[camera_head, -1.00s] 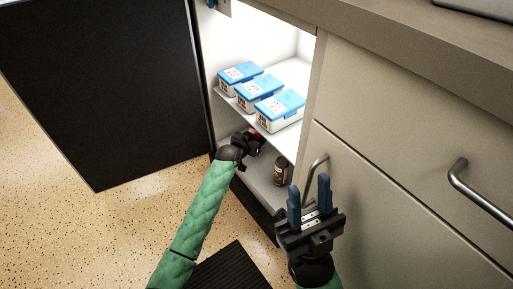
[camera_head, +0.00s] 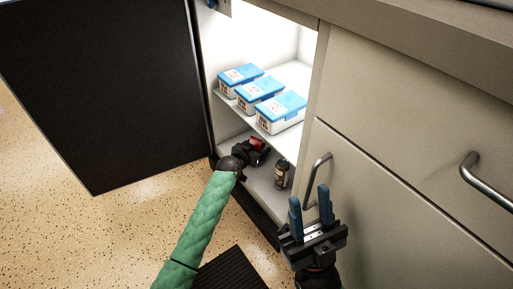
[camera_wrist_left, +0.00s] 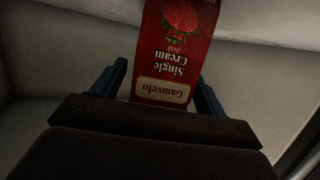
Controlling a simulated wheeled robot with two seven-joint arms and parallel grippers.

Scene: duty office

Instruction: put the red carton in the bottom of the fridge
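The red carton (camera_wrist_left: 174,60) shows in the left wrist view, its printed face upside down between my left gripper's two blue fingers (camera_wrist_left: 161,82). A narrow gap shows at its left side; the right finger lies close to its edge. In the head view a bit of the red carton (camera_head: 257,144) shows low in the fridge (camera_head: 262,190), behind my dark left gripper (camera_head: 250,154), which reaches into the bottom compartment. The carton's base is hidden. My right gripper (camera_head: 309,208) is open and empty in front of the cabinet.
Several white boxes with blue lids (camera_head: 261,89) stand on the shelf (camera_head: 289,145) above. A dark brown bottle (camera_head: 282,175) stands on the bottom, right of my left gripper. The dark fridge door (camera_head: 105,90) is wide open at left. A metal handle (camera_head: 316,178) is by my right gripper.

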